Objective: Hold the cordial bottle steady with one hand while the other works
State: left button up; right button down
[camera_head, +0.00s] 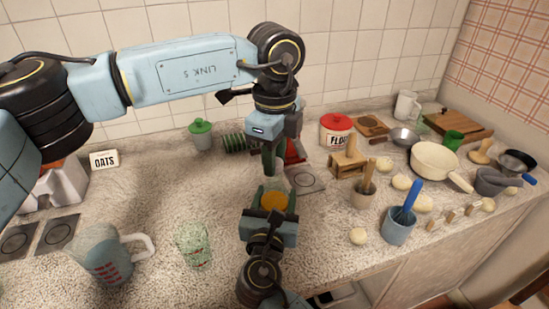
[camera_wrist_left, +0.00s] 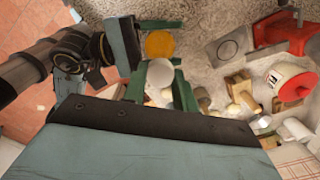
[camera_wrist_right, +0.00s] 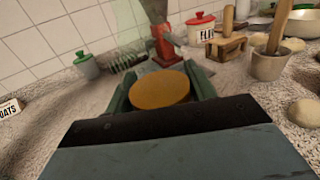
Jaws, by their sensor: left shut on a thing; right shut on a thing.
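The cordial bottle seems to be the clear vessel with an orange round face (camera_head: 273,201), mostly hidden between my grippers. The orange face also shows in the right wrist view (camera_wrist_right: 160,89) and the left wrist view (camera_wrist_left: 160,44). My right gripper (camera_head: 274,203) is shut on it from the front, one green finger on each side. My left gripper (camera_head: 269,172) points down just above and behind it. It is shut on a small pale thing (camera_wrist_left: 160,97), perhaps the bottle's top; I cannot tell whether that touches the bottle.
A measuring jug (camera_head: 104,257) and a green-tinted glass (camera_head: 193,244) stand left. A red object (camera_head: 295,151) and the flour canister (camera_head: 336,131) are close behind. A wooden stand (camera_head: 348,162), a wooden-handled pot (camera_head: 363,195) and a blue-grey pot (camera_head: 399,228) crowd the right.

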pick_arm(q)
jog(key=shift+r, duration=0.6)
jog(key=shift+r, duration=2)
pick_arm(e)
jog(key=shift+c, duration=2.2)
grip_release()
